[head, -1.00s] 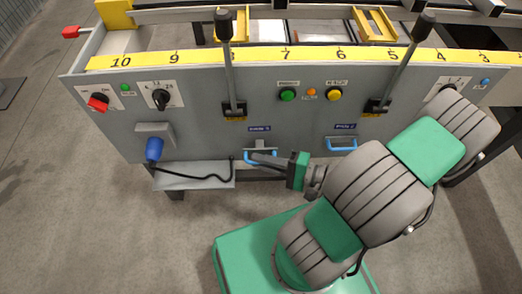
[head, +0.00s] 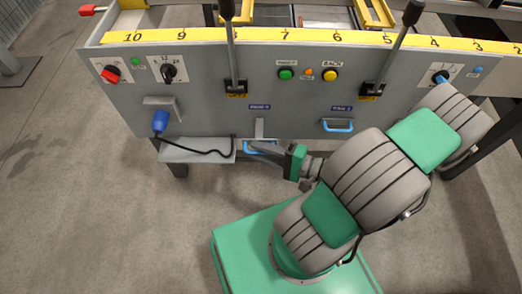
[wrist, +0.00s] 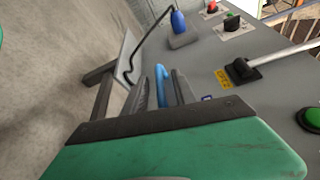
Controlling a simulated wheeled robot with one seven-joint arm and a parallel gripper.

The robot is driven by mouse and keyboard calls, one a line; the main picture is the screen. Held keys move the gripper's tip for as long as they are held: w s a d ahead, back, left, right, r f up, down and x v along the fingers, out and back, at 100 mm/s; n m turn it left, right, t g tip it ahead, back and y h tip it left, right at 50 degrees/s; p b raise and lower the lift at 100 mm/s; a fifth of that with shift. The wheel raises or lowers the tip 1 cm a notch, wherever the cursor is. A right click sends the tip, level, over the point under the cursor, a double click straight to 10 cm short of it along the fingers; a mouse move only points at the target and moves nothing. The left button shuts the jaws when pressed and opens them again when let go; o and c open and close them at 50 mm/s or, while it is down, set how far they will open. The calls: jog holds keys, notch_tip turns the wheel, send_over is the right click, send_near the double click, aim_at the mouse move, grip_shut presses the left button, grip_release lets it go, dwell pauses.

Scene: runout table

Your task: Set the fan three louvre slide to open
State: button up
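The left of two blue slide handles (head: 248,150) sits low on the grey panel front, under a small label that seems to read fan 3. A grey stem (head: 259,128) shows between it and the panel, so this slide stands out further than the other. My gripper (head: 257,147) is at this handle. In the wrist view the blue handle (wrist: 161,74) lies between my two dark fingers, which look closed against it. Part of the handle is hidden by the fingers. The other blue handle (head: 338,126), labelled fan 2, sits close under the panel to the right.
Two tall levers (head: 232,50) and (head: 396,50) rise from the panel. A blue plug (head: 160,121) with a black cable hangs by a grey shelf (head: 190,155) left of my gripper. Green and yellow buttons (head: 330,74) sit above. Open floor lies below left.

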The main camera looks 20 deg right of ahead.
jog(key=p+v, duration=0.2)
jog(key=v, duration=0.5)
jog(key=shift+s+d, duration=0.3)
jog(key=w+a+r+n+g+h+p, duration=0.2)
jog(key=r+n+g+h+p, duration=0.1)
jog(key=r+p, duration=0.7)
jog(key=w+a+r+n+g+h+p, duration=0.2)
jog(key=r+p, duration=0.8)
jog(key=r, duration=0.9)
jog(key=w+a+r+n+g+h+p, duration=0.2)
jog(key=r+n+h+p, duration=0.4)
jog(key=r+p, duration=0.4)
notch_tip(320, 180, up, 5)
jog(key=shift+a+r+n+g+h, duration=0.3)
jog(key=shift+a+g+h, duration=0.15)
jog(key=shift+g, duration=0.55)
